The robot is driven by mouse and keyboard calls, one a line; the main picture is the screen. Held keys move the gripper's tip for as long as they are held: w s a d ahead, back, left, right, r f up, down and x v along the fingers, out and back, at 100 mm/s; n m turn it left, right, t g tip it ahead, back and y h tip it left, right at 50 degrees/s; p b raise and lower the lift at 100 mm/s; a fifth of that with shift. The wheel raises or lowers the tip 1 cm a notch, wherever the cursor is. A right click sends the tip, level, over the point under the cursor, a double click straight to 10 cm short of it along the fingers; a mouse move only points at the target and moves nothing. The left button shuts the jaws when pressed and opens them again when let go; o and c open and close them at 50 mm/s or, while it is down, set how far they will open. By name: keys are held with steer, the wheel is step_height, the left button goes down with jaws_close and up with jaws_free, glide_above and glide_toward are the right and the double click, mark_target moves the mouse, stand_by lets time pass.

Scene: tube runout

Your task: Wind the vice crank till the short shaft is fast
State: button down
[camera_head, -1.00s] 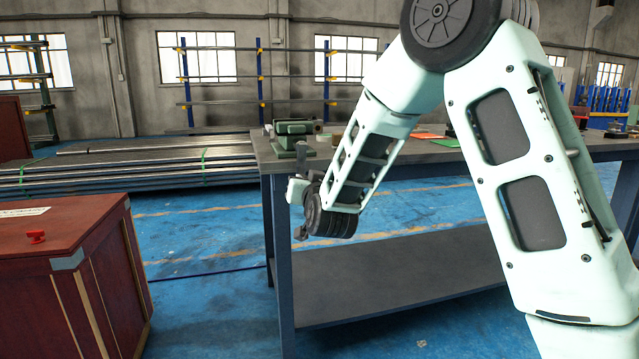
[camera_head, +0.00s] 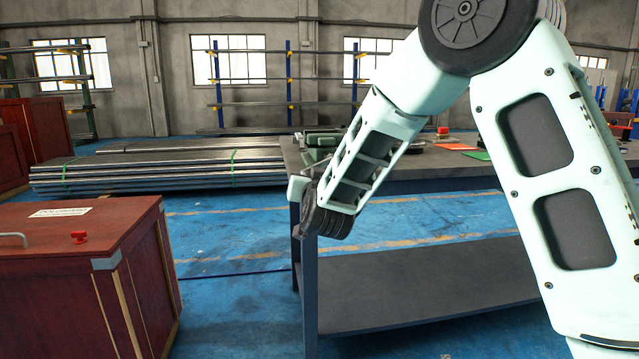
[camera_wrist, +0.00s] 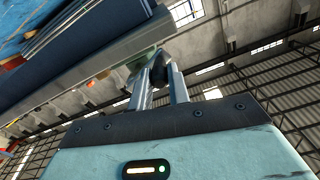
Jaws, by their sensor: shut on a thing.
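In the wrist view, a blurred pale green part (camera_wrist: 146,58) that looks like the vice shows just beyond the fingers. My gripper (camera_wrist: 157,72) is shut on a dark piece (camera_wrist: 153,62) at the fingertips, which seems to be the vice crank's handle. In the head view the fingers are mostly lost behind my wrist. I cannot make out the short shaft or how it sits in the jaws.
The workbench (camera_head: 430,165) has a lower shelf and carries an orange sheet (camera_head: 455,147) and a green sheet (camera_head: 478,156). A red crate (camera_head: 85,265) stands at the left front. Stacked metal bars (camera_head: 160,170) lie behind. Blue floor is clear between crate and bench.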

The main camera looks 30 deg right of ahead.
steer(key=shift+a+r+p, duration=0.35)
steer(key=shift+r, duration=0.55)
steer(key=c, duration=1.7)
jaws_free()
steer(key=shift+r, duration=0.1)
steer(key=o, duration=0.4)
steer(key=shift+d, duration=0.1)
steer(key=shift+b+v, duration=0.5)
steer(key=shift+v, duration=2.45)
